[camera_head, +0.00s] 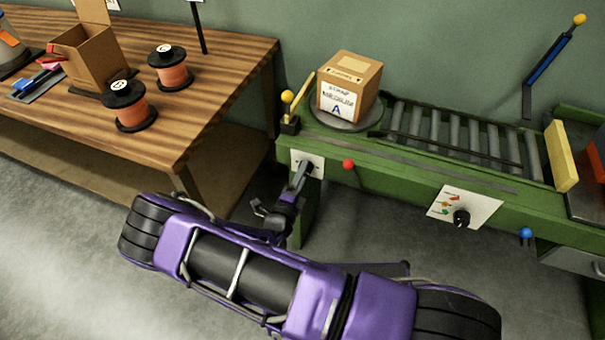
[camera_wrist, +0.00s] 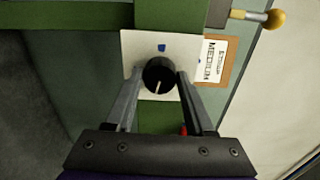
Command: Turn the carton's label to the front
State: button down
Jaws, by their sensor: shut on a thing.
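The brown carton (camera_head: 366,75) stands upright on a round grey turntable (camera_head: 350,122) at the left end of the green conveyor. A white label (camera_head: 338,101) with a large A shows on its side facing the camera, turned slightly left. A smaller sticker is on its top. My gripper (camera_head: 305,168) is at the white plate on the conveyor's front, below the turntable. In the wrist view, my gripper (camera_wrist: 158,82) is shut on a black knob (camera_wrist: 158,74) with a pale pointer line, one finger on each side. The knob is hidden in the head view.
The roller bed (camera_head: 450,135) runs right of the carton. A yellow-knobbed lever (camera_head: 289,97) stands left of it. A red button (camera_head: 348,164) and a second knob panel (camera_head: 463,209) are on the conveyor front. The wooden bench (camera_head: 200,110) at left holds spools and an open box.

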jog(key=shift+s+n, duration=0.1)
jog(key=shift+n, duration=1)
jog(key=shift+c, duration=1.3)
grip_release()
jog(key=v, duration=1.7)
jog(key=shift+s, duration=0.15)
